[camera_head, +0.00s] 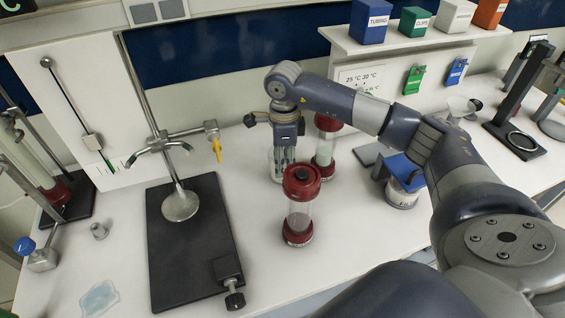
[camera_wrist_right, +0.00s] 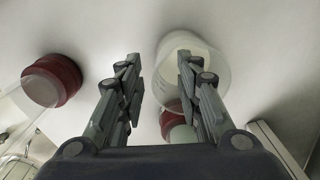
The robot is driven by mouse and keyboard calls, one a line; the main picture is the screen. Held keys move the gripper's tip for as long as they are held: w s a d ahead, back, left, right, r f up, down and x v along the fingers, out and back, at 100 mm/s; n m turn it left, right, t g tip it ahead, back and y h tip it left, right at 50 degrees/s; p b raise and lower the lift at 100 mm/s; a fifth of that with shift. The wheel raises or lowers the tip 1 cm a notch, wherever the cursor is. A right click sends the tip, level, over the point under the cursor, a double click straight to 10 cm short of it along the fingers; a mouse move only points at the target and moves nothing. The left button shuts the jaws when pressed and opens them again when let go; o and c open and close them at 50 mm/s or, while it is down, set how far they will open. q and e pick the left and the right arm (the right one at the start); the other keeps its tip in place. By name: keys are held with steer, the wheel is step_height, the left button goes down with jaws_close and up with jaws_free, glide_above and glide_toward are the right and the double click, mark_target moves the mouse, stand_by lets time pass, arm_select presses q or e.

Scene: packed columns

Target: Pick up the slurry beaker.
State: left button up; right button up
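The slurry beaker, a clear cup, stands on the white bench behind the front red-capped column. Its clear wall (camera_head: 272,166) shows beside my right gripper (camera_head: 284,158), which points down at it. In the right wrist view the beaker (camera_wrist_right: 211,72) lies at the right finger, whose tip overlaps it. My right gripper (camera_wrist_right: 157,75) is open there, with its fingers apart and nothing clearly between them. I cannot tell whether a finger is inside or outside the beaker wall. My left gripper is not in view.
A red-capped clear column (camera_head: 299,215) stands just in front of the gripper, and another (camera_head: 325,150) close behind it. A blue-lidded jar (camera_head: 402,190) stands to the right. A black stand base (camera_head: 190,250) lies to the left.

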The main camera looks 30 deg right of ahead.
steer(key=shift+w+f, duration=0.1)
jaws_close()
